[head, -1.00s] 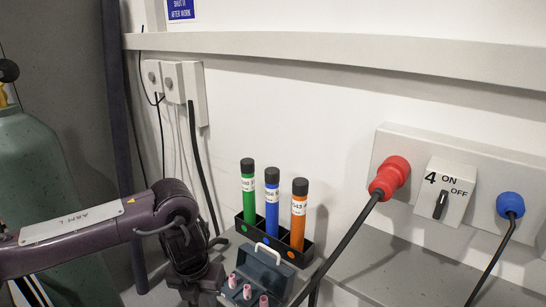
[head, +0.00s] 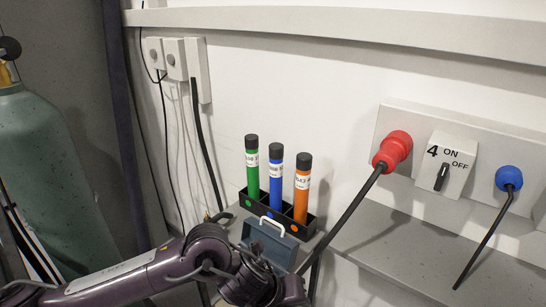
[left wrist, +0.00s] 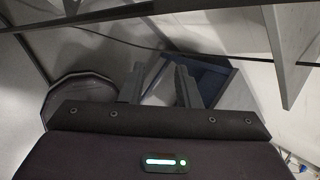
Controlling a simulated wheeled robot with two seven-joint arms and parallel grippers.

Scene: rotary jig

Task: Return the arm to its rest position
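My left arm (head: 110,279) comes in from the lower left of the head view and is bent at its dark purple joint. Its wrist end is low in the picture, in front of the blue box, and the fingertips cannot be made out there. In the left wrist view the two fingers of my left gripper (left wrist: 160,86) stand apart with nothing visible held between them. A dark blue box-like thing (left wrist: 213,78) shows beyond the right finger. My right arm and gripper are in neither view.
The blue box with a white handle (head: 268,240) is partly hidden by my arm. Behind it a black rack (head: 252,207) holds green, blue and orange tubes. A red plug (head: 394,150) with a cable and a switch (head: 441,177) are at right. A green gas cylinder (head: 40,160) stands left.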

